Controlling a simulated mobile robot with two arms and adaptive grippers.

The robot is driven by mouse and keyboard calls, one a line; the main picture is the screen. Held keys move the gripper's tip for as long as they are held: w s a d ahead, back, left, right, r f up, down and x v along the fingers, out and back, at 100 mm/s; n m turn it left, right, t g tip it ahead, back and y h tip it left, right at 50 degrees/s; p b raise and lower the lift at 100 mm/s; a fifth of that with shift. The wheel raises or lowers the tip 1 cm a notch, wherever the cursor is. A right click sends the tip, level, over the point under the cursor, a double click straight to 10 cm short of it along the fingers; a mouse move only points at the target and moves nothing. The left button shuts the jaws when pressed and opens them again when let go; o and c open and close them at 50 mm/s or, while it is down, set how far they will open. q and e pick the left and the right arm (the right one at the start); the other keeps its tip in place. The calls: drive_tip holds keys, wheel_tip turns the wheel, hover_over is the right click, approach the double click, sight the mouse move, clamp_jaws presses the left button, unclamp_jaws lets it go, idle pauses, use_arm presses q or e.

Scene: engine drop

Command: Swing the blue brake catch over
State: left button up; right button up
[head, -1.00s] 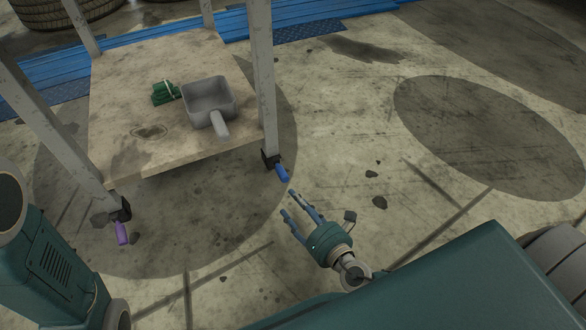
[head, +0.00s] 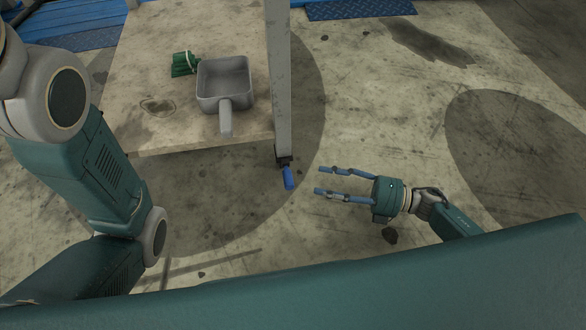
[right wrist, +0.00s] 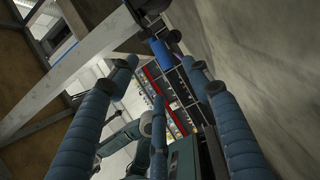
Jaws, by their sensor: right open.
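The blue brake catch (head: 288,177) hangs at the foot of the cart's near right leg (head: 280,90), angled down and slightly right. It also shows in the right wrist view (right wrist: 165,52), at the top, just beyond and between the fingertips. My right gripper (head: 325,181) is open and empty, low over the floor to the right of the catch, its fingers pointing left at it. A short gap shows between the fingertips and the catch. My left arm stands at the left, but its gripper is outside the head view.
The cart's lower shelf (head: 140,70) carries a grey pan (head: 224,82) and a green bundle (head: 184,63). The floor to the right is mostly clear.

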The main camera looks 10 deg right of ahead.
sight(287, 178)
drive_tip(key=b+x, duration=0.2)
drive_tip(key=x, duration=0.2)
drive_tip(key=b+x, duration=0.2)
drive_tip(key=x, duration=0.3)
drive_tip(key=shift+s+a+f, duration=0.1)
drive_tip(key=shift+a, duration=0.65)
drive_tip(key=shift+c, duration=0.3)
clamp_jaws()
